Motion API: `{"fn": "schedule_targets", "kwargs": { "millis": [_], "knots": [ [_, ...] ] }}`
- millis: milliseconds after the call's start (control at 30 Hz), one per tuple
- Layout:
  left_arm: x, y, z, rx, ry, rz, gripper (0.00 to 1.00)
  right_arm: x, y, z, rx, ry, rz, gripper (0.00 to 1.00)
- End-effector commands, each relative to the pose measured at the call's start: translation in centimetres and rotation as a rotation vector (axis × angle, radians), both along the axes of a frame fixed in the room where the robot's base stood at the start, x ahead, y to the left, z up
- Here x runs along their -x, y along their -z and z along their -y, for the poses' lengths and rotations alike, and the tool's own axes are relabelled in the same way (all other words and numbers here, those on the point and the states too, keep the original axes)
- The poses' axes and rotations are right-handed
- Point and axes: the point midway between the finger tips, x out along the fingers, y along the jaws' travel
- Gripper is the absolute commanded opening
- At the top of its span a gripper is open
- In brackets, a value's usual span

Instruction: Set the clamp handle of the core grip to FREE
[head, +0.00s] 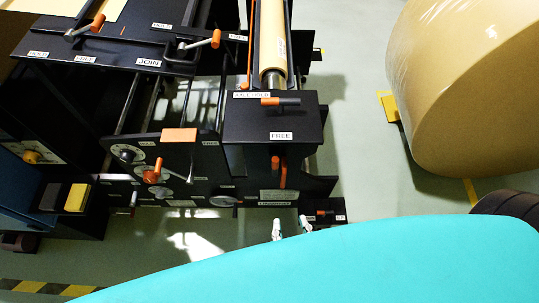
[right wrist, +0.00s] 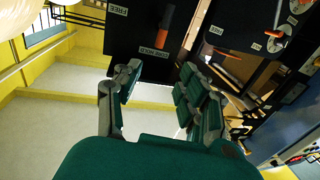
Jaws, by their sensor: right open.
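The clamp handle (head: 280,101) is a short orange-and-dark lever on a black box (head: 238,127) below the kraft core. Its orange end points left, beside the HOLD label (head: 252,95); the FREE label (head: 281,136) is lower on the box. In the right wrist view the orange handle (right wrist: 166,27) lies beyond the fingers, its end near the HOLD label (right wrist: 154,49), away from FREE (right wrist: 118,11). My right gripper (head: 291,226) is open and empty, below the box and apart from the handle; its spread fingers show in the wrist view (right wrist: 160,80). My left gripper is out of view.
Another orange lever (head: 325,212) sits on a small black block right beside my right gripper. Several more orange handles and dials crowd the machine on the left. A big kraft roll (head: 470,85) stands at the right. Pale floor (head: 355,150) lies open between.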

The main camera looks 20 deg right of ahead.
Motion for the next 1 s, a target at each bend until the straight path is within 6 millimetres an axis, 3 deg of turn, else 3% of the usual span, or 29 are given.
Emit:
{"fn": "schedule_targets", "kwargs": {
  "millis": [233, 700, 1000],
  "knots": [
    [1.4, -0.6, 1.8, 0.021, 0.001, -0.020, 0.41, -4.0, -0.3, 0.3, 0.000, 0.002, 0.007, 0.41],
    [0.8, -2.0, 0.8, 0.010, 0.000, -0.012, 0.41, -14.0, -0.2, 1.1, 0.000, -0.001, 0.005, 0.41],
    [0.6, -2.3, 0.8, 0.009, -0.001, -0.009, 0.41, -16.9, 0.0, 1.4, 0.001, -0.002, 0.002, 0.41]
  ]
}}
